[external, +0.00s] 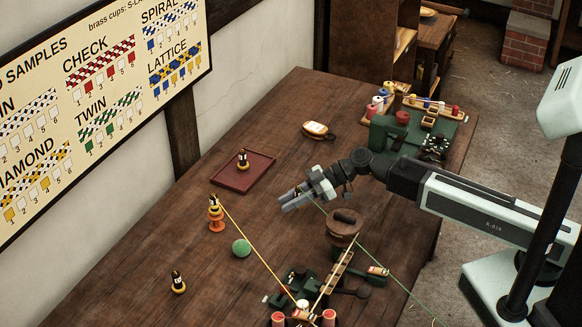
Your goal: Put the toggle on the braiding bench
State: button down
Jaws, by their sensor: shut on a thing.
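My gripper (288,201) reaches in from the right, low over the middle of the brown wooden table (130,290), which looks like the braiding bench. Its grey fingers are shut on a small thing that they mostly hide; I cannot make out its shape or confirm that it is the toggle. A thin green cord (385,275) runs from near the gripper toward the lower right. I cannot tell whether the gripper touches the tabletop. No other thing can be clearly told as the toggle.
A round brown wooden piece (344,224) stands just right of the gripper. A maroon tray (262,182) holds a dark bobbin. A taut yellow cord (255,253) runs from an orange stand (216,221) to the front. A green ball (241,248) lies nearby. The left front is mostly clear.

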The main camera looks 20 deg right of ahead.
jog(key=shift+s+n, duration=0.3)
jog(key=shift+s, duration=0.1)
jog(key=shift+s+d+n+g, duration=0.2)
jog(key=shift+s+d+g, duration=0.2)
jog(key=shift+s, duration=0.2)
jog(key=shift+s+d+n+g, duration=0.2)
jog(key=shift+s+d+g, duration=0.15)
jog(key=shift+s, duration=0.25)
jog(key=v, duration=0.2)
jog(key=p+v, duration=0.1)
jog(key=v, duration=0.1)
jog(key=shift+d+f, duration=0.25)
jog(key=shift+f, duration=0.05)
notch_tip(320, 180, up, 2)
jog(key=m+t+p, duration=0.1)
jog(key=p, duration=0.1)
send_over(338, 202)
jog(key=shift+t, duration=0.25)
notch_tip(338, 202, down, 8)
jog(key=b, duration=0.8)
jog(key=shift+r, duration=0.2)
jog(key=shift+f, duration=0.2)
jog(key=c, duration=1.3)
grip_release()
jog(key=shift+o, duration=0.2)
